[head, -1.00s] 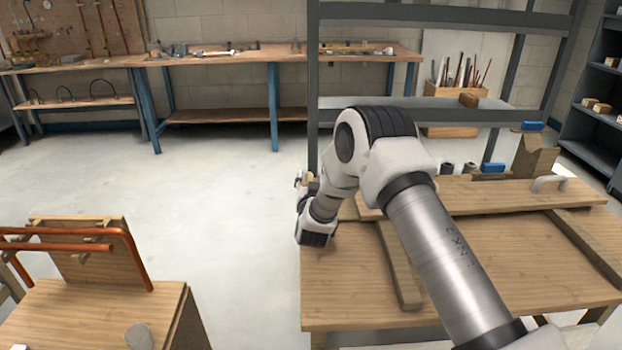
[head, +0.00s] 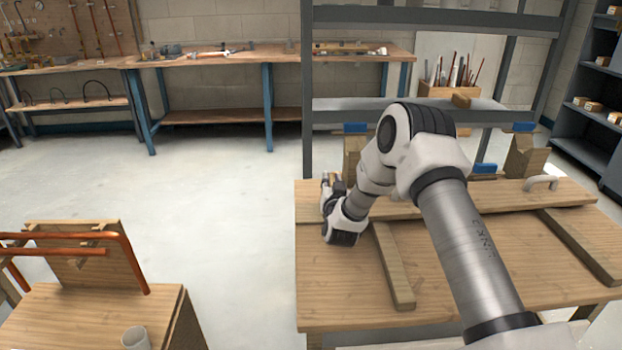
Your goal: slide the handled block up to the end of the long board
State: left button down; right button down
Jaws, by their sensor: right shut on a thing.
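The long board (head: 480,201) lies across the workbench, near its far side. A grey handle (head: 541,183) stands on the wood near its right end. My right gripper (head: 333,186) is at the left end of this wood, low and pointing away from me. It is shut on the handled block, which is mostly hidden by the gripper and wrist; pale wood (head: 308,204) shows to its left. I cannot tell whether a gap separates block and board. My left gripper is out of view.
Wooden posts with blue tops (head: 355,128) (head: 523,127) stand behind the board. Battens (head: 394,268) (head: 582,248) lie on the bench (head: 450,290). A metal rack stands behind. At left, a smaller table holds copper pipes (head: 75,240) and a cup (head: 136,338).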

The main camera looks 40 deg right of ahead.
jog(key=shift+s+d, duration=0.3)
jog(key=shift+d, duration=0.25)
jog(key=shift+s+d, duration=0.3)
jog(key=shift+d, duration=0.2)
jog(key=c, duration=1)
grip_release()
jog(key=shift+c, duration=0.2)
jog(key=v, duration=1.2)
jog(key=shift+r, duration=0.1)
